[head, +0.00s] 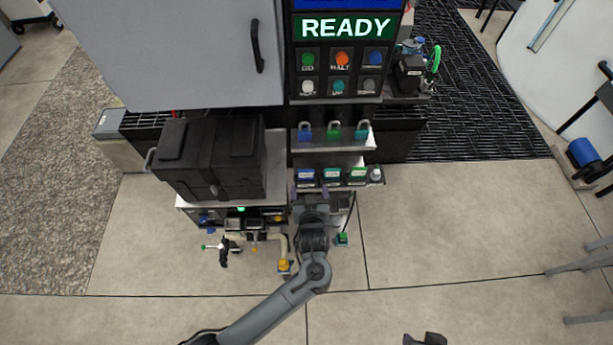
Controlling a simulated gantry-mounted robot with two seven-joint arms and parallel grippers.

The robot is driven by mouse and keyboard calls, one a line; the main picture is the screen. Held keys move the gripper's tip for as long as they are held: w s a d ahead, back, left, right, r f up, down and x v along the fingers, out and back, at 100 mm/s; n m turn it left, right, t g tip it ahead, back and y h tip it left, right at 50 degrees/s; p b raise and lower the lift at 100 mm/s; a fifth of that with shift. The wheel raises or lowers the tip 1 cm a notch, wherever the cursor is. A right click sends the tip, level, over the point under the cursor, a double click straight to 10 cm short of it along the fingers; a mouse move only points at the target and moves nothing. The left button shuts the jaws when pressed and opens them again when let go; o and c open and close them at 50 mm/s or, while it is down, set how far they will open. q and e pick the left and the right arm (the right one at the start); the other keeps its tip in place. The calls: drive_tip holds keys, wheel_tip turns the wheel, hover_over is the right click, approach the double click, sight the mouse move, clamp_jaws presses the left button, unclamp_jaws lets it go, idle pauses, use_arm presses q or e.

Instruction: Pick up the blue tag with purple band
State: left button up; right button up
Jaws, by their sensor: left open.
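Three tags stand in a row on the lower shelf of the station in the head view. The blue tag (306,174) is at the left end, beside a teal tag (332,175) and a green tag (357,174). The picture is too small to make out a purple band on the blue tag. My left gripper (311,192) is open, with its fingers pointing at the shelf just in front of and below the blue tag. I see nothing held in it. A dark part at the bottom edge (425,339) may be my right gripper, mostly cut off.
A button panel (340,72) under a READY sign is higher up. A black case (211,158) stands to the left, with pipes and a valve (284,265) below.

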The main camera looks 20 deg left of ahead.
sight(306, 176)
use_arm(q)
drive_tip(key=shift+a+x, duration=0.2)
drive_tip(key=shift+x, duration=1.35)
drive_tip(key=shift+a+x, duration=0.15)
drive_tip(key=shift+x, duration=1.45)
drive_tip(key=shift+s, duration=0.15)
drive_tip(key=shift+c, duration=0.4)
drive_tip(key=c, duration=1)
drive_tip(key=shift+c, duration=0.2)
drive_tip(key=shift+r, duration=0.1)
